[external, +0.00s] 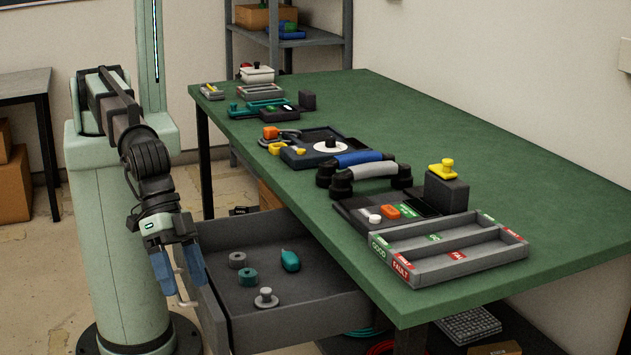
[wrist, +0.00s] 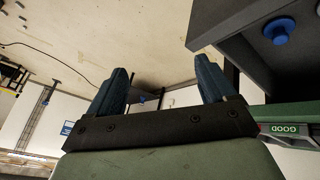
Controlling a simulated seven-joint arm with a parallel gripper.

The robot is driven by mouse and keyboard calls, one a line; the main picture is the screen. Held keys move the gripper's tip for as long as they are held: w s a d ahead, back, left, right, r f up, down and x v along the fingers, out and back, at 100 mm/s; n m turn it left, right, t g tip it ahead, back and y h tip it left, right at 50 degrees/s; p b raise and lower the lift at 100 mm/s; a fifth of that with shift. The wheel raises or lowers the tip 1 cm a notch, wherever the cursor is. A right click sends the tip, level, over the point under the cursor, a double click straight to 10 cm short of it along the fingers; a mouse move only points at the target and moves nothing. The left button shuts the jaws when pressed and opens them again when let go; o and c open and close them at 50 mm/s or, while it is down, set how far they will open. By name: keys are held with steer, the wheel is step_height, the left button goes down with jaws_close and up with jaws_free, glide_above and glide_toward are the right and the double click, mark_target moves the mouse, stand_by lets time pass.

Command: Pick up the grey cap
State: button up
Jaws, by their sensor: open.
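A grey cap (external: 266,298) with a wide flange and a raised knob stands in the open drawer, near its front. A second grey round piece (external: 237,260), plain and short, sits farther back in the drawer. My gripper (external: 180,287) hangs outside the drawer, to the left of its front panel, with its blue fingers pointing down. It is open and empty. In the wrist view the two blue fingers (wrist: 166,90) are spread apart with nothing between them. I cannot make out the grey cap in the wrist view.
The drawer (external: 310,302) also holds a teal round piece (external: 249,277) and a teal rounded object (external: 290,261). The drawer's front panel stands between my gripper and its contents. The green table (external: 520,180) overhangs on the right. A blue knob (wrist: 281,31) shows in the wrist view.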

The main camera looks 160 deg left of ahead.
steer(key=s+a+f+n+g, duration=0.1)
steer(key=s+a+n+g, duration=0.3)
steer(key=a, duration=0.5)
steer(key=n+g, duration=0.2)
glide_toward(266, 289)
steer(key=f, duration=0.6)
steer(key=a+f, duration=0.1)
steer(key=f, duration=0.3)
steer(key=shift+w+a, duration=0.1)
steer(key=shift+w, duration=0.15)
steer(key=shift+c, duration=0.3)
steer(key=c, duration=1)
